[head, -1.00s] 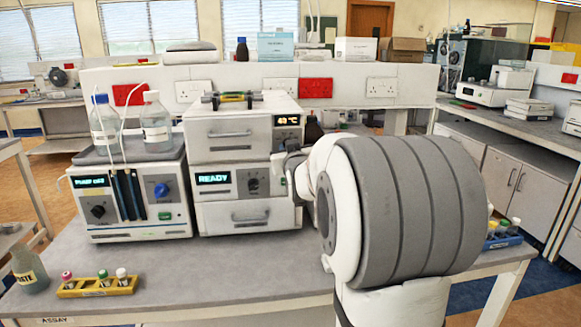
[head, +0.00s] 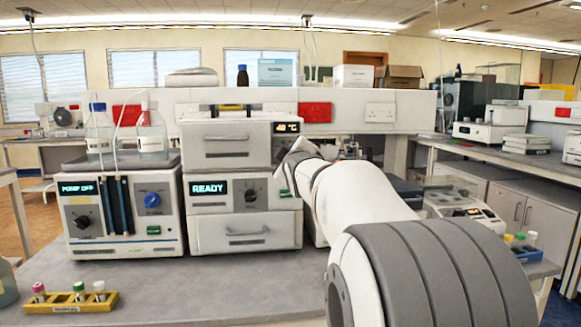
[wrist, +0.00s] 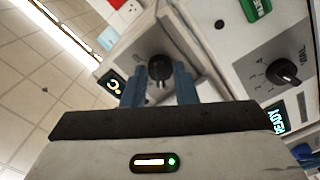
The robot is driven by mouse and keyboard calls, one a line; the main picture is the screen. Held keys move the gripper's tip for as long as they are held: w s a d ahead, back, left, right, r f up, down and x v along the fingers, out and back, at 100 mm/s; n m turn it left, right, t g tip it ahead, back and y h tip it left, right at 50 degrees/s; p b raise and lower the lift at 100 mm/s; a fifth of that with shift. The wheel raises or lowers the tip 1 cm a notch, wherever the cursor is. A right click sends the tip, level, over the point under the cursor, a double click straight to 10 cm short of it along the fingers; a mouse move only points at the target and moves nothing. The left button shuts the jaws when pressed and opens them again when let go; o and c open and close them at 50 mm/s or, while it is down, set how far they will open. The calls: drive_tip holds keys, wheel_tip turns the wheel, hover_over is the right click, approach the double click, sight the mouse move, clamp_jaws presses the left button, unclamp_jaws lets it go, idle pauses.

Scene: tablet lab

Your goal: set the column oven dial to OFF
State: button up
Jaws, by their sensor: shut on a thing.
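The column oven (head: 222,140) is the upper white unit of the middle stack, with an amber 40 °C display (head: 286,128). Its black dial is hidden behind my gripper (head: 290,158) in the head view. In the wrist view the dial (wrist: 159,66) sits between the blue fingers of my gripper (wrist: 160,88), which is shut on it. Part of the oven's display (wrist: 115,86) shows at the left of the fingers. I cannot read which mark the dial points to.
Below the oven is a unit reading READY (head: 209,188) with its own dial (head: 251,195). A pump unit (head: 125,235) with bottles on top stands at the left. A yellow vial rack (head: 72,302) is at the bench's front left.

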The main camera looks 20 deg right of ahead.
drive_tip(key=shift+n+b, duration=0.35)
drive_tip(key=shift+n, duration=0.15)
drive_tip(key=o, duration=1)
drive_tip(key=v, duration=0.7)
drive_tip(key=shift+s+a, duration=0.1)
drive_tip(key=shift+s, duration=0.3)
